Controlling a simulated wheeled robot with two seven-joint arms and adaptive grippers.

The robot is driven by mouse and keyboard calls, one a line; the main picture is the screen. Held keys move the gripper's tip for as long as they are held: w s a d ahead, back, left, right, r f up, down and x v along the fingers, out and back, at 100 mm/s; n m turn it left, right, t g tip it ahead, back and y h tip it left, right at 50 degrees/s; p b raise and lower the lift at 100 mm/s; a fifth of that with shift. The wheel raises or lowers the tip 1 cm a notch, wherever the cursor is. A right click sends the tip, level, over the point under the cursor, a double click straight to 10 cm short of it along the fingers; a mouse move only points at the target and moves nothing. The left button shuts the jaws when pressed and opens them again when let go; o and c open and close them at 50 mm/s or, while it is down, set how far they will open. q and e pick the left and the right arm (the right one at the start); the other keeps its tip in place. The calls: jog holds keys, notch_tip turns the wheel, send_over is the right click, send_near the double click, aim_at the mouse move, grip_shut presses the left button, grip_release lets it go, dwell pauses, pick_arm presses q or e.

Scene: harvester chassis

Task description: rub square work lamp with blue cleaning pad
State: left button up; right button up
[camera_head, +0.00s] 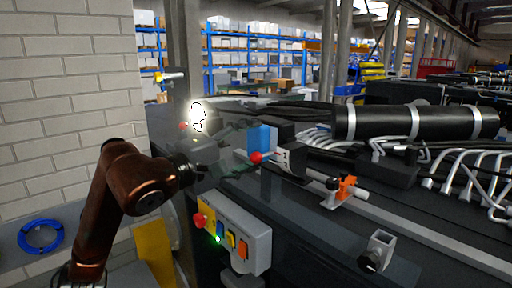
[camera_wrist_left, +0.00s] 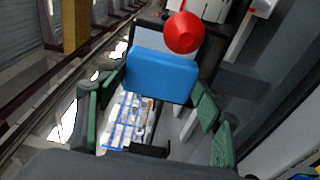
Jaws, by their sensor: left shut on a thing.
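My left gripper (camera_head: 243,152) reaches in from the left over the chassis. Its green-padded fingers (camera_wrist_left: 160,108) are closed on the blue cleaning pad (camera_wrist_left: 162,75), which also shows as a blue block in the head view (camera_head: 262,138). Just beyond the pad is a dark-rimmed squarish housing with a greyish face (camera_wrist_left: 150,36), which looks like the square work lamp. The pad covers its lower part in the wrist view. I cannot tell whether the pad touches it. My right gripper is not in view.
A red ball knob (camera_head: 256,157) is close beside the pad. A control box with coloured buttons (camera_head: 232,232) is on the chassis side below. Pale hoses (camera_head: 480,165) and a black cylinder (camera_head: 415,122) are to the right. A bright light (camera_head: 198,115) glows at the left.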

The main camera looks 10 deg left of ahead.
pick_arm(q)
jog(key=shift+w+a, duration=0.1)
jog(key=shift+a, duration=0.05)
jog(key=shift+w+a+r, duration=0.1)
jog(key=shift+w+a, duration=0.4)
jog(key=shift+a, duration=0.2)
jog(key=shift+s+d, duration=0.75)
jog(key=shift+d, duration=0.15)
jog(key=shift+s+d, duration=0.55)
jog(key=shift+d, duration=0.2)
jog(key=shift+s+d, duration=0.55)
jog(key=shift+d, duration=0.2)
jog(key=shift+b, duration=0.3)
jog(key=shift+r, duration=0.1)
